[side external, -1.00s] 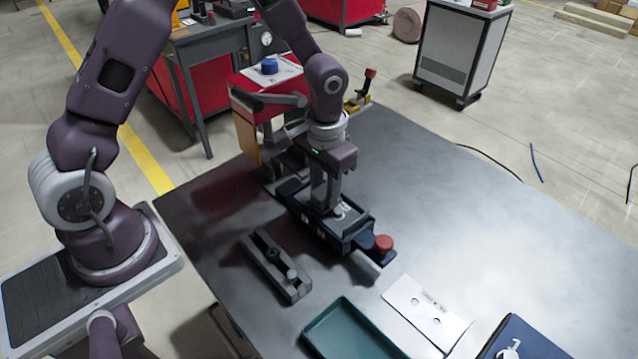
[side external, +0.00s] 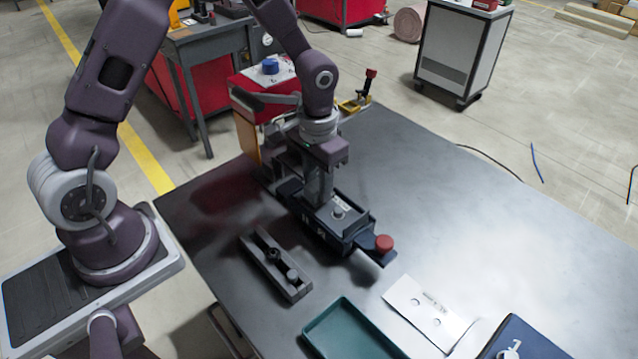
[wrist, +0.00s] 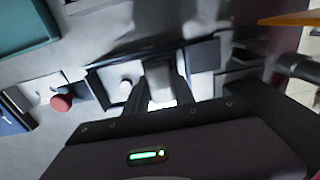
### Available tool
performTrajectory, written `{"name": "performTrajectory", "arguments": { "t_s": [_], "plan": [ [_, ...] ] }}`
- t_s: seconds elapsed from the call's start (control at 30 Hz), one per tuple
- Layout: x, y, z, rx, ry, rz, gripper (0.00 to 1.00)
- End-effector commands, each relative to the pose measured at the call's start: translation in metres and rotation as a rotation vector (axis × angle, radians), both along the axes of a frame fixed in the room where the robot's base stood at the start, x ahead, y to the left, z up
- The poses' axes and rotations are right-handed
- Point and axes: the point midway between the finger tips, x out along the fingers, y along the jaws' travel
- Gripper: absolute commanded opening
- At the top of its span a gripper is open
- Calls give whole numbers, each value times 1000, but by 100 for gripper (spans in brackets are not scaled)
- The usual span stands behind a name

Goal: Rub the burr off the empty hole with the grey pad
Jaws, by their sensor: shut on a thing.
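My gripper (side external: 318,203) points down over the dark fixture (side external: 350,246) on the table. In the wrist view my gripper (wrist: 162,92) is shut on a light grey block, which looks like the grey pad (wrist: 158,76). The fixture's top has a pale plate (side external: 349,222) with a round pale peg (side external: 339,212) standing in it, just right of my fingers. I cannot tell whether the pad touches the plate.
A red knob (side external: 384,242) sticks out at the fixture's right end. A dark grey slotted block (side external: 262,262) with a round peg lies in front. A green tray (side external: 345,335), a white card (side external: 425,308) and a dark blue case (side external: 518,340) lie near right. The table's back right is clear.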

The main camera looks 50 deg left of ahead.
Motion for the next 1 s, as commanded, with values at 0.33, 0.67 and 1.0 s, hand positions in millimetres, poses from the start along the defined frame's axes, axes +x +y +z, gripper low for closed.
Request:
{"name": "performTrajectory", "arguments": {
  "t_s": [0.33, 0.67, 1.0],
  "plan": [
    [0, -24, 0, -1, -1, -1, 0],
    [0, -15, 0, 0, 0, 3, 0],
    [0, 1, 0, 0, 0, 0, 0]
  ]
}}
